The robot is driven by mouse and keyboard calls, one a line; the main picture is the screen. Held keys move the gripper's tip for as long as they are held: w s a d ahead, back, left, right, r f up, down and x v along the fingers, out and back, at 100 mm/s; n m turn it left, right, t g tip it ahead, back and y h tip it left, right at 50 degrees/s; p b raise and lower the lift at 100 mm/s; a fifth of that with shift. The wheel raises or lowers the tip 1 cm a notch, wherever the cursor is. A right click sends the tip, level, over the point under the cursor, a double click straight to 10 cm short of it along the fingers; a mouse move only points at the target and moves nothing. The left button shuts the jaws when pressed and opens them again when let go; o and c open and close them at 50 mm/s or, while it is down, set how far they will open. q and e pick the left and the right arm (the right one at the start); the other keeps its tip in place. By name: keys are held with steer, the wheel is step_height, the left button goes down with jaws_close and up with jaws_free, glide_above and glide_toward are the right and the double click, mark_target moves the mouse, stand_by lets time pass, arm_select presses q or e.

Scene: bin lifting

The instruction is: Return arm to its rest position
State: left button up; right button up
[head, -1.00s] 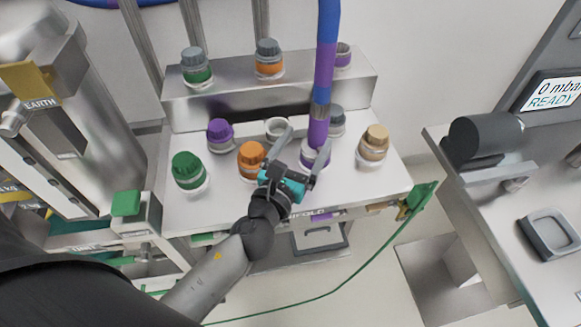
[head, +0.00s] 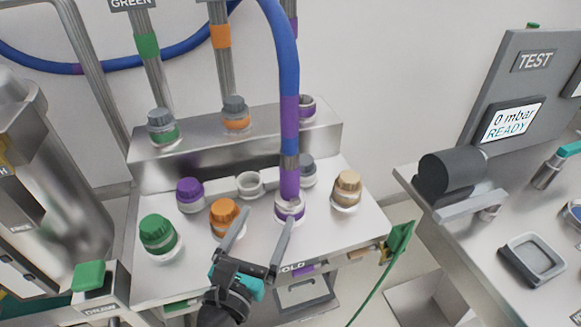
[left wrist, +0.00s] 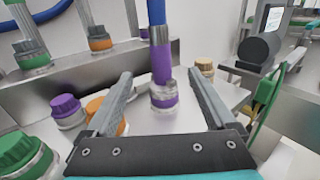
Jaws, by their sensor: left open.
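My left gripper (head: 262,246) is open and empty in the head view, over the front of the metal manifold table (head: 160,283). Its fingers point toward the blue hose (head: 283,50) with purple bands, whose lower end stands on a purple-ringed port (head: 289,210). The gripper is apart from the hose. In the left wrist view the open fingers (left wrist: 165,100) frame the hose's lower end (left wrist: 163,92), which lies beyond them. My right gripper is not in view.
Capped ports stand close around the gripper: orange (head: 224,213), green (head: 157,233), purple (head: 189,191) and tan (head: 347,186). At right is a test bench (head: 470,235) with a screen reading "0 mbar READY" (head: 513,120). A green cable (head: 372,290) hangs at the front right.

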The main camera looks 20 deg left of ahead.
arm_select(q)
steer(key=s+a+f+n+g+y, duration=0.1)
steer(key=a+f+n+g+y, duration=0.2)
steer(key=n, duration=0.7)
steer(key=s+a+f+n+g+y, duration=0.25)
steer(key=a+n, duration=0.35)
steer(key=n, duration=0.3)
steer(key=s+d+f+n+g+h, duration=0.3)
steer(key=s+d+n+g, duration=0.15)
steer(key=n, duration=0.35)
steer(key=s+d+f+n+g+h, duration=0.2)
steer(key=s+d+f+n+g, duration=0.15)
steer(key=s+n, duration=0.3)
step_height(320, 180, down, 23)
steer(key=s+g, duration=0.2)
steer(key=s+a+f+g, duration=0.1)
steer(key=s+a+f, duration=0.2)
steer(key=s+f, duration=1.1)
steer(key=shift+s+f+b, duration=0.15)
steer(key=shift+s+b, duration=0.3)
steer(key=shift+s, duration=0.15)
